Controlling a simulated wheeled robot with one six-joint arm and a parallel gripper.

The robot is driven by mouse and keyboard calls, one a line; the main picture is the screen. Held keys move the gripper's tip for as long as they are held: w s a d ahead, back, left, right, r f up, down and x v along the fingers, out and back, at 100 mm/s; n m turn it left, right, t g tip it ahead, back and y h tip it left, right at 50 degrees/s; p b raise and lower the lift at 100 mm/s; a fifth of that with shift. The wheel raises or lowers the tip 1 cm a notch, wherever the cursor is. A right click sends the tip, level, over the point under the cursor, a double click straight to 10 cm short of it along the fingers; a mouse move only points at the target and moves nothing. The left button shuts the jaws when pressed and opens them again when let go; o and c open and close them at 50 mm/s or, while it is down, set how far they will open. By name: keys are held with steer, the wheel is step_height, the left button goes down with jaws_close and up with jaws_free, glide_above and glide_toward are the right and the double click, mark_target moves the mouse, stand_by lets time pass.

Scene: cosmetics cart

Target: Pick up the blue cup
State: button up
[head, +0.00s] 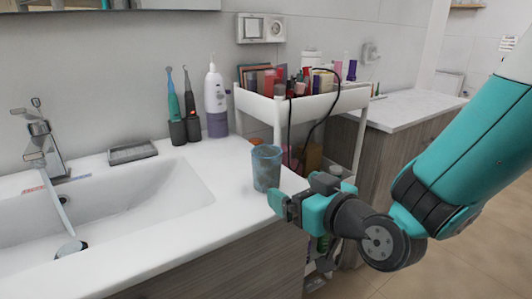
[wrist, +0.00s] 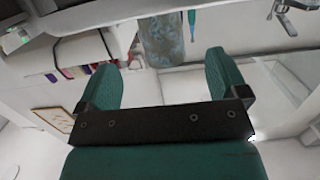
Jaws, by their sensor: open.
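The blue cup (head: 266,168) stands upright on the white sink counter, near its right front corner, in the head view. It has a mottled blue-grey surface. In the wrist view the cup (wrist: 163,40) shows at the top middle, beyond the gap between the fingers. My gripper (head: 280,206) is at the counter's front right edge, just in front of the cup and a little to its right. In the wrist view my gripper (wrist: 168,75) has its two teal fingers spread wide with nothing between them. The cup appears beyond the fingertips, not gripped.
A white cart (head: 302,105) with cosmetics and a hanging black cable stands behind the cup. Electric toothbrushes (head: 182,112), a white oral irrigator (head: 215,100) and a grey soap dish (head: 132,152) are along the wall. The sink basin (head: 130,200) lies left of the cup.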

mark_target(275, 174)
steer(key=p+x, duration=0.4)
steer(key=shift+w+r, duration=0.2)
steer(key=shift+w+a+f, duration=0.15)
steer(key=shift+w+a, duration=0.05)
steer(key=shift+w, duration=0.1)
steer(key=p+x, duration=0.1)
steer(key=p, duration=0.2)
steer(key=shift+w+a+r+p, duration=0.25)
steer(key=shift+w+a+p, duration=0.05)
steer(key=w+a+p, duration=0.1)
steer(key=p, duration=0.1)
steer(key=shift+w+p, duration=0.1)
steer(key=shift+p, duration=0.25)
steer(key=shift+w+a+f+p, duration=0.3)
steer(key=shift+w+p, duration=0.25)
steer(key=shift+p, duration=0.35)
steer(key=shift+w+a+f, duration=0.2)
steer(key=shift+w+f, duration=0.05)
steer(key=c, duration=1.1)
steer(key=shift+o, duration=0.2)
steer(key=shift+r+p, duration=0.25)
steer(key=shift+p, duration=0.05)
